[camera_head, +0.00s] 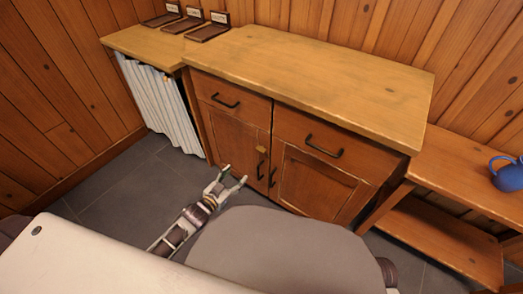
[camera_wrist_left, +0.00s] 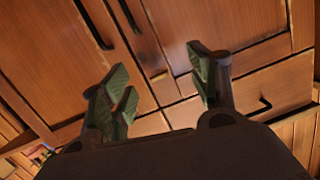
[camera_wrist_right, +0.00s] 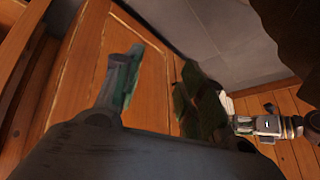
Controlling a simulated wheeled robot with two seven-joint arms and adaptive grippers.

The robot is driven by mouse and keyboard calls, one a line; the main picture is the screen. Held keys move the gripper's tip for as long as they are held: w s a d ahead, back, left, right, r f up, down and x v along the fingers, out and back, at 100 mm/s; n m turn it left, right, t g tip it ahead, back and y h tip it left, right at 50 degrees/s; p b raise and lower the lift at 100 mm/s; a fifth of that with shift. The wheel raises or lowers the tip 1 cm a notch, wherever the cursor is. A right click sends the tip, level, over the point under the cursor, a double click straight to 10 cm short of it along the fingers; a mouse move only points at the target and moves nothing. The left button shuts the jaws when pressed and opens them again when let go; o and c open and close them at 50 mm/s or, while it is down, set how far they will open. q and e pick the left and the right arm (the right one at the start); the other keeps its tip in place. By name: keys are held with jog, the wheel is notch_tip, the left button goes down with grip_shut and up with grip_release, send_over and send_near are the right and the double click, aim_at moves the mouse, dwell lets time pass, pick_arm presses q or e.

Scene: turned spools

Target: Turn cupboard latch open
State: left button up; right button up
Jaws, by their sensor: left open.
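The cupboard (camera_head: 300,165) has two drawers above two doors. A small brass-coloured latch (camera_head: 261,149) sits at the top of the seam between the doors; it also shows, small and blurred, in the left wrist view (camera_wrist_left: 158,76). I cannot tell its exact angle. My left gripper (camera_head: 235,176) is open and empty in front of the left door, apart from the latch. In the left wrist view the latch lies between its spread fingers (camera_wrist_left: 160,85). My right gripper (camera_wrist_right: 158,80) is open and empty in the right wrist view, facing a wooden door panel; the head view hides it.
Black door handles (camera_head: 261,170) (camera_head: 272,178) stick out below the latch. Drawer handles (camera_head: 225,102) (camera_head: 324,147) sit above. A white curtain (camera_head: 160,105) hangs at left. A bench (camera_head: 465,185) with a blue mug (camera_head: 507,176) stands at right. The worktop (camera_head: 320,80) is bare.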

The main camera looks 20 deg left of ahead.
pick_arm(q)
jog(key=r, duration=0.1)
jog(key=d+r+t+h, duration=0.1)
jog(key=d+r+h, duration=0.1)
jog(key=shift+r+n+t, duration=0.3)
jog(key=shift+r+n, duration=0.1)
pick_arm(e)
jog(key=shift+s+d+f+g, duration=0.25)
jog(key=shift+s+f+g, duration=0.15)
jog(key=shift+s, duration=0.1)
pick_arm(q)
jog(key=shift+b+x, duration=2.4)
jog(key=shift+x, duration=4.45)
pick_arm(e)
notch_tip(320, 180, down, 8)
jog(key=a+m+t, duration=0.1)
jog(key=shift+a+t+y, duration=0.25)
jog(key=shift+t+y, duration=0.05)
jog(key=shift+y, duration=0.1)
jog(key=shift+w+r, duration=0.1)
jog(key=shift+w, duration=0.1)
